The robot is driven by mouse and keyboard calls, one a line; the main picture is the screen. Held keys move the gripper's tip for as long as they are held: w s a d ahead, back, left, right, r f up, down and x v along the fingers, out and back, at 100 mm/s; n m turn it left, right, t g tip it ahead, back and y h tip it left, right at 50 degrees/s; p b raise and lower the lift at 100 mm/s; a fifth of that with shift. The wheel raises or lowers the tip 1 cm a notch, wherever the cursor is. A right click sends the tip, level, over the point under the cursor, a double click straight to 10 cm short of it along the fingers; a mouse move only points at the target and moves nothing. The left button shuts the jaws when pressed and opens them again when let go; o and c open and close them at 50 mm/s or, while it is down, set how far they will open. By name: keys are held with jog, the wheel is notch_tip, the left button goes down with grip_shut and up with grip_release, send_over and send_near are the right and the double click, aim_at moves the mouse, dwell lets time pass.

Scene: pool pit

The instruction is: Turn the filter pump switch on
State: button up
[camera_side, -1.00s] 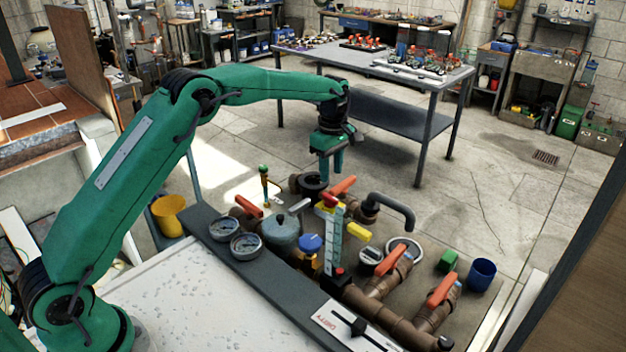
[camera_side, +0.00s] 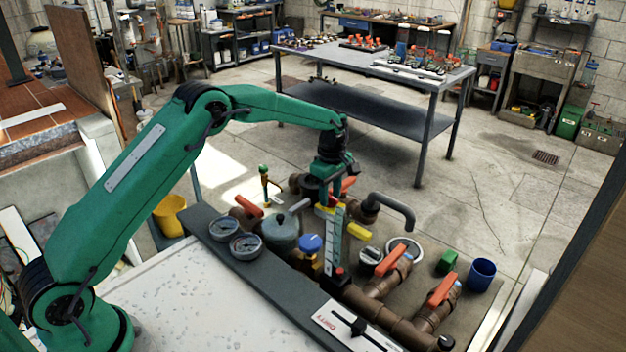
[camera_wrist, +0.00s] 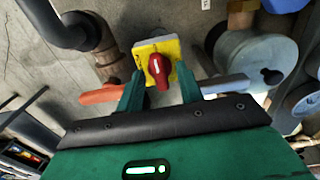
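The pump switch is a red rotary knob (camera_wrist: 158,70) on a yellow plate (camera_wrist: 143,47), with a white line on the knob. In the side view the yellow plate (camera_side: 322,210) shows at the top of a pale upright post, and the knob is largely hidden by my gripper. My gripper (camera_wrist: 159,75) is open, with one green finger on each side of the knob. Gaps show between the fingers and the knob. In the side view my gripper (camera_side: 329,198) points down, right at the switch. Whether it touches the plate cannot be told.
Orange-handled valves (camera_side: 442,289) and brown pipes (camera_side: 402,325) crowd around the post. A grey-blue pot (camera_side: 280,232), two round gauges (camera_side: 245,246) and a blue knob (camera_side: 310,243) stand to the left. A blue cup (camera_side: 481,273) sits at right. A black bent pipe (camera_side: 392,205) rises just right.

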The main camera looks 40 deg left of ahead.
grip_shut()
